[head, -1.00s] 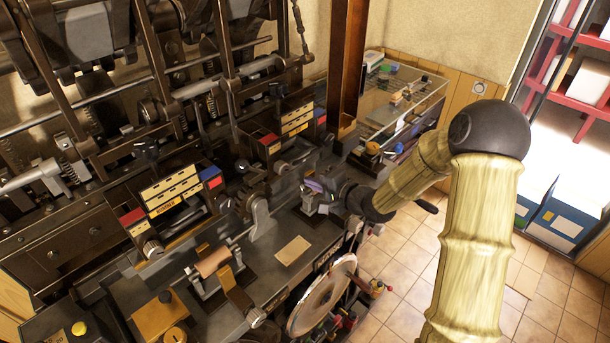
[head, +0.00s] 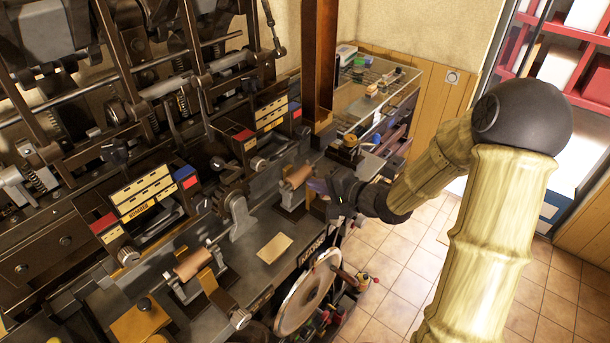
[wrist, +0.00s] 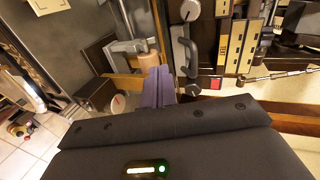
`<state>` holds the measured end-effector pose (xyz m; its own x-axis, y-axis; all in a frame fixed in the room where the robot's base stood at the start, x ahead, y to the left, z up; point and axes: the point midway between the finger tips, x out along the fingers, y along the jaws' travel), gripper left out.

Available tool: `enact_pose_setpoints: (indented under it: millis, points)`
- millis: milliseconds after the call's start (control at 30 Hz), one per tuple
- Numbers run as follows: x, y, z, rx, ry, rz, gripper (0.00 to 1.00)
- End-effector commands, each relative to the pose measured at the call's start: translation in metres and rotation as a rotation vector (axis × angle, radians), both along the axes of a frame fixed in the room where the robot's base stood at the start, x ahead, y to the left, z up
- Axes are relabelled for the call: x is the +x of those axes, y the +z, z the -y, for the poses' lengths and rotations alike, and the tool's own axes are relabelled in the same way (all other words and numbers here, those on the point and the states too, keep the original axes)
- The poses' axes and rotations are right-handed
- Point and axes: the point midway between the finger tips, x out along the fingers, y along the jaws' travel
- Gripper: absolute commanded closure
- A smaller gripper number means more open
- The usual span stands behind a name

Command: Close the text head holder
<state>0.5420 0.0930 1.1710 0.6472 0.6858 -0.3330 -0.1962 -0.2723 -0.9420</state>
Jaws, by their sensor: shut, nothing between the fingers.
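The press carries two head units with yellow label strips. The left unit (head: 150,195) reads "NUMBER". A copper roller (head: 297,177) sits in front of the right unit and also shows in the wrist view (wrist: 149,65). My gripper (head: 318,186) has purple fingers, shut and empty, just right of that roller. In the wrist view the fingertips (wrist: 158,75) overlap the roller's lower end; contact is unclear.
A second copper roller (head: 193,265) lies on the bench at front left. A large wheel (head: 308,292) stands at the bench's front edge. A glass-topped cabinet (head: 375,80) stands behind right. The tiled floor (head: 400,250) is open right of the bench.

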Motion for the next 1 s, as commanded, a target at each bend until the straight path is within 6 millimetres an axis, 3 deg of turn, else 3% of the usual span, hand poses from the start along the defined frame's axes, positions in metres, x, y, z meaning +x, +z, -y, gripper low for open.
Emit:
enact_pose_setpoints:
  millis: [267, 467, 600, 800, 1000]
  points:
    - [-0.014, -0.020, 0.036, -0.502, -0.042, 0.029, 1.00]
    - [-0.054, -0.025, 0.073, -0.907, 0.021, -0.040, 1.00]
    - [-0.096, -0.022, 0.092, -1.100, 0.128, -0.132, 1.00]
    - [-0.162, -0.017, 0.099, -1.212, 0.347, -0.254, 1.00]
    - [-0.194, -0.014, 0.093, -1.209, 0.472, -0.292, 1.00]
